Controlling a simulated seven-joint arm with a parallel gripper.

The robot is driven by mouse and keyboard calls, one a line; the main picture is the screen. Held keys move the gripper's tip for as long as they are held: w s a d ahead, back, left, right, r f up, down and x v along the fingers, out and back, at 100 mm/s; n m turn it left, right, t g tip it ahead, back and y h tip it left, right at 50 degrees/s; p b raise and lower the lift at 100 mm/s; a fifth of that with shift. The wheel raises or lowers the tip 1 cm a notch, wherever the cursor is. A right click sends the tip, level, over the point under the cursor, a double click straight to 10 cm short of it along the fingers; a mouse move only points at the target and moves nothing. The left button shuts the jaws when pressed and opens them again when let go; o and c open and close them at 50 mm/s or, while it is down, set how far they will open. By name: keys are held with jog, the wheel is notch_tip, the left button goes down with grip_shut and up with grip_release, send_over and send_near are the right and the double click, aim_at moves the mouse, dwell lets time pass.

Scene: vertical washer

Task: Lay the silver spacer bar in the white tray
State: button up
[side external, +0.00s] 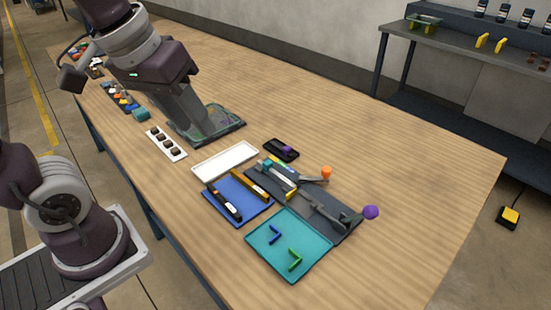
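The white tray (225,161) lies flat and empty near the middle of the table. A pale silvery bar (277,178), which looks like the silver spacer bar, lies at the left part of a dark grey fixture (335,226), close to a lever with an orange knob (326,172). Small cyan and yellow pieces are beside the bar; the exact contacts are too small to tell. My gripper (205,128) points down over a dark-rimmed greenish tray (235,127), behind and left of the white tray, apart from the bar. Its fingertips cannot be made out.
A blue tray (238,212) holds dark and orange bars. A teal tray (302,257) holds blue and green angle pieces. A purple knob (371,212) sticks out at the fixture's right. A white strip with dark pieces (149,134) lies left. The table's right side is clear.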

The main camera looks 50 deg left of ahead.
jog(key=w+a+f+n+g, duration=0.1)
jog(key=w+f+n, duration=0.15)
jog(key=w, duration=0.25)
jog(key=w+f+n+g, duration=0.1)
jog(key=w+f+n, duration=0.15)
jog(key=w, duration=0.35)
jog(key=n+g, duration=0.2)
jog(key=n, duration=0.7)
send_over(274, 171)
notch_tip(274, 171, down, 13)
jog(key=shift+s+d+f, duration=0.1)
notch_tip(274, 171, down, 8)
jog(key=shift+r, duration=0.15)
grip_shut()
jog(key=shift+r, duration=2.55)
